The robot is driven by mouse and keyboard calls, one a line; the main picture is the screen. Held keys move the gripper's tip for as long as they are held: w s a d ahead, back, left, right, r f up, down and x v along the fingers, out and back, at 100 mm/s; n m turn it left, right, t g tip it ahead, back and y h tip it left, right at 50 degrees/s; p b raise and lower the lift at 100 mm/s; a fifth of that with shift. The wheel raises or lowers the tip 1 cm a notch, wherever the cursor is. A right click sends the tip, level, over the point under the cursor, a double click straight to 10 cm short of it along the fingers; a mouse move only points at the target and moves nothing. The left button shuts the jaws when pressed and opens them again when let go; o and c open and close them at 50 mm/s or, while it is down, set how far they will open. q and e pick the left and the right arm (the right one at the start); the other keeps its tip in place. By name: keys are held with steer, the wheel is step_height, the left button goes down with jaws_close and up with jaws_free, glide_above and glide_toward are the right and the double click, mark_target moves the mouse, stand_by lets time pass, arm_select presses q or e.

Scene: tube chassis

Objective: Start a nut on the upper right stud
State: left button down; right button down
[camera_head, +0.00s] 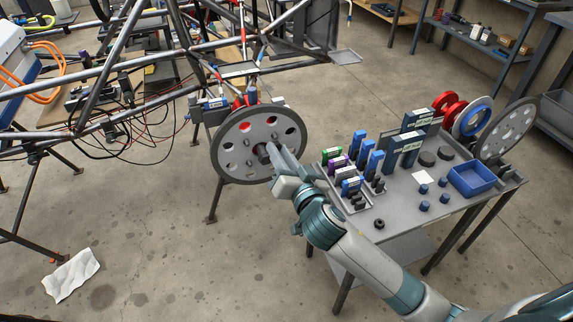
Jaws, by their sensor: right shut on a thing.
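A grey wheel disc (232,164) with several round holes hangs upright on the hub at the corner of the tube chassis. My right gripper (268,151) reaches across from the right to the middle of the disc. Its fingers are shut on a small dark piece that looks like a nut (262,149), right in front of the disc's centre. The fingers hide part of the disc there, and the studs are too small or covered to make out. I cannot tell whether the nut touches a stud. My left gripper is not in view.
A grey table (405,205) stands right of the wheel, holding labelled boxes, small dark and blue parts, a blue bin (471,178) and a spare disc (507,129). Chassis tubes and loose cables (130,135) fill the upper left. A white cloth (71,274) lies on open floor.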

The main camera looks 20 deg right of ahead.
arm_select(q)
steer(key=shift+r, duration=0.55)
arm_select(e)
steer(key=shift+s+d+f+m+h, duration=0.15)
steer(key=shift+s+d+f, duration=0.05)
steer(key=shift+d+f, duration=0.2)
steer(key=shift+s+d+f+m+h, duration=0.15)
steer(key=shift+d+f, duration=0.1)
steer(key=shift+d, duration=0.15)
steer(key=shift+w, duration=0.2)
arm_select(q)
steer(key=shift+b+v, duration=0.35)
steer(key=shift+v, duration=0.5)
arm_select(e)
steer(key=w, duration=0.2)
steer(key=shift+w+a, duration=0.1)
steer(key=shift+w, duration=0.25)
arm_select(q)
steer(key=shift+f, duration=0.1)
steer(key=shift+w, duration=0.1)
arm_select(e)
steer(key=shift+w, duration=0.35)
steer(key=shift+w, duration=1.15)
